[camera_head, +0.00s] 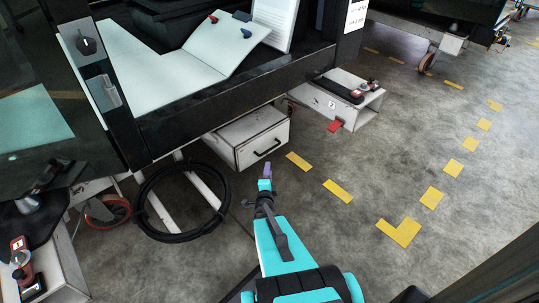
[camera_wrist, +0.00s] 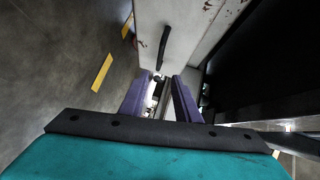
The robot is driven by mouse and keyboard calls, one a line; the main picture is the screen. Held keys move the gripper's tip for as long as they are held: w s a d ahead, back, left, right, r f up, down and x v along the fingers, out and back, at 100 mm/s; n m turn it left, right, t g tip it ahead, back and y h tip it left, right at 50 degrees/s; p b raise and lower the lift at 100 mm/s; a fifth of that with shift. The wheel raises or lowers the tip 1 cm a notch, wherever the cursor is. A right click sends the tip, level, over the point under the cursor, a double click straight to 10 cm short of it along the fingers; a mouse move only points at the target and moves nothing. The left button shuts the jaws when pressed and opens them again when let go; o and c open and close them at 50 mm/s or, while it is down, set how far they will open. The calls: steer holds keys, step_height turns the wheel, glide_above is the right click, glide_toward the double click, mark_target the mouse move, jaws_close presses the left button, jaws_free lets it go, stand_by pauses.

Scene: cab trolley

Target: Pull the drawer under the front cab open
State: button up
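The drawer (camera_head: 246,151) is a worn white box under the front cab (camera_head: 205,100), with a dark bar handle on its front (camera_head: 267,147). The drawer front looks flush with its housing. In the wrist view the drawer front (camera_wrist: 196,35) fills the upper middle, and the handle (camera_wrist: 163,48) stands ahead of the fingertips. My gripper (camera_head: 266,172) is just in front of the drawer and below the handle in the head view. In the wrist view my gripper's (camera_wrist: 162,80) purple fingers are spread, with nothing held. The handle looks apart from the fingers.
A black cable coil (camera_head: 180,203) hangs or leans left of the drawer. A white box with a 2 label (camera_head: 332,104) stands to the right, with a red piece (camera_head: 335,125) beside it. A caster wheel (camera_head: 108,211) is at left. Floor with yellow marks (camera_head: 398,232) is clear at right.

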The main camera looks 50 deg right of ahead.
mark_target(270, 150)
steer(key=shift+w+d, duration=0.1)
steer(key=shift+b+x, duration=1.45)
steer(key=shift+x, duration=5.35)
